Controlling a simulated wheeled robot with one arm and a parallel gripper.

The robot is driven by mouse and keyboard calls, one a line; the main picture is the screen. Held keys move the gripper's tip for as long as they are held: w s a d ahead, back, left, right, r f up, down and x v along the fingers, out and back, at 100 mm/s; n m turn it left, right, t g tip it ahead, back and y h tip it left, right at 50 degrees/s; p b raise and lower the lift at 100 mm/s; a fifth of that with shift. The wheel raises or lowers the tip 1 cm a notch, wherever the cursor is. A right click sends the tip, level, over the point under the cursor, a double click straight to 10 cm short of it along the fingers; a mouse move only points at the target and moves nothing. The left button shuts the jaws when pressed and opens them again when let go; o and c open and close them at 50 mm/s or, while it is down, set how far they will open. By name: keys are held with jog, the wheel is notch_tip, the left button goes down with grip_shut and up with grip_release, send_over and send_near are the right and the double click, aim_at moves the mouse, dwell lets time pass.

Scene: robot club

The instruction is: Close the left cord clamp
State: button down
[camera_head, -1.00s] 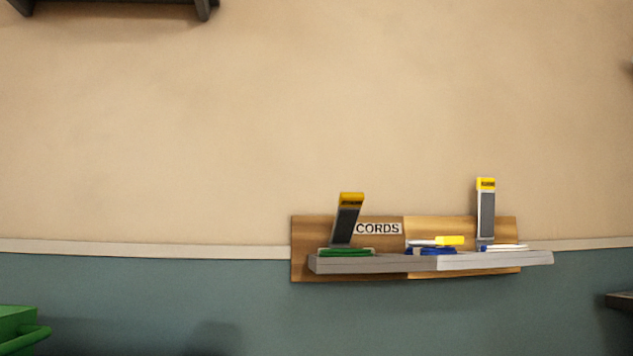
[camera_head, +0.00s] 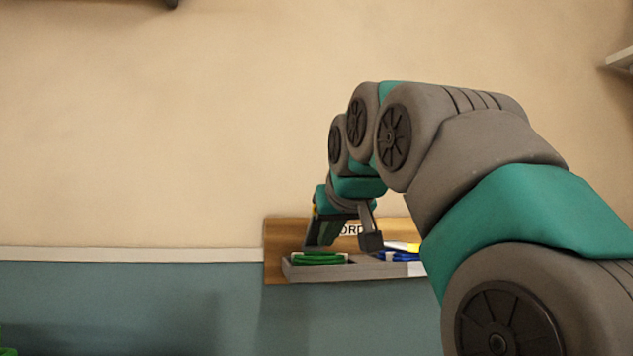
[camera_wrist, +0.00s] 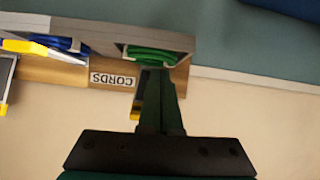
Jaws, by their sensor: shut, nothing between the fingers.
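The left cord clamp is a raised, tilted lever with a yellow tip, above a green cord coil (camera_head: 318,258) on the left of a grey wall shelf. In the head view my arm hides most of the lever. In the wrist view, which is upside down, its yellow tip (camera_wrist: 135,109) shows beside my fingers, and the green coil (camera_wrist: 150,56) lies beyond them. My gripper (camera_head: 313,246) is shut and empty. It points down in front of the lever, close to the green coil; its fingertips (camera_wrist: 158,72) overlap the coil's edge. I cannot tell whether it touches the clamp.
The shelf (camera_head: 303,272) sits on a wooden board with a CORDS label (camera_wrist: 112,80). The right part is behind my arm. The wall left of the board is clear.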

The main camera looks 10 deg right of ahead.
notch_tip(320, 180, up, 14)
jog(key=d+t+p, duration=0.2)
jog(key=t, duration=0.1)
jog(key=shift+m, duration=0.4)
jog(key=x, duration=0.9)
jog(key=shift+w+f, duration=0.1)
jog(key=shift+f, duration=0.15)
jog(key=shift+w+f, duration=0.15)
jog(key=shift+f, duration=0.05)
jog(key=shift+s+f, duration=0.15)
jog(key=shift+s, duration=0.2)
jog(key=shift+s+f+b, duration=0.15)
jog(key=shift+s+f, duration=0.3)
jog(key=shift+f, duration=0.2)
jog(key=shift+s+f+b, duration=0.15)
jog(key=shift+s+f, duration=0.3)
jog(key=shift+f, duration=0.15)
jog(key=shift+f, duration=0.25)
